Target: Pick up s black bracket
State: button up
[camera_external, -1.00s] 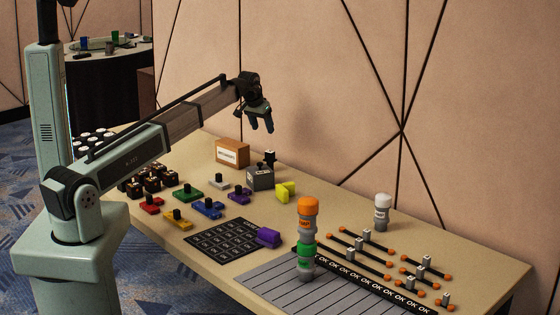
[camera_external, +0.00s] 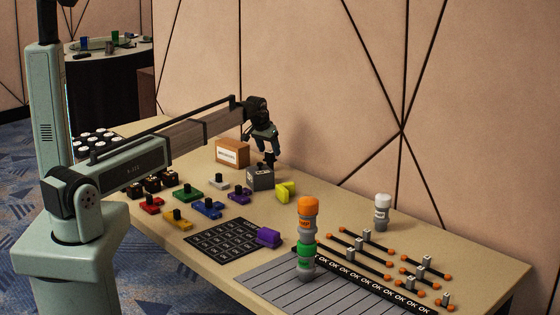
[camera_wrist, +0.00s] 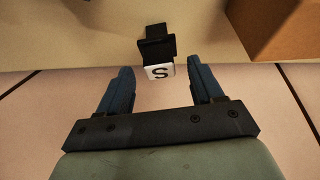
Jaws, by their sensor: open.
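A small black bracket (camera_wrist: 157,42) with a white face marked "S" stands in the wrist view, just ahead of and between my fingertips. In the external view the black bracket (camera_external: 269,161) shows beside the grey box, and my fingers partly cover its top. My gripper (camera_wrist: 160,68) is open, with one blue-grey finger on each side of the bracket's near end. In the external view my gripper (camera_external: 265,148) points down just above the bracket. I cannot tell whether a finger touches it.
A cardboard box (camera_external: 232,152) stands close on the left and a grey box (camera_external: 260,179) in front. A yellow piece (camera_external: 285,191) lies to the right. Coloured parts and a black grid mat (camera_external: 224,240) fill the nearer table. The wall (camera_external: 350,130) rises behind.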

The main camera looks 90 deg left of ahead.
jog(key=shift+x, duration=1.15)
jog(key=c, duration=1.1)
jog(key=shift+o, duration=0.2)
jog(key=shift+r, duration=0.15)
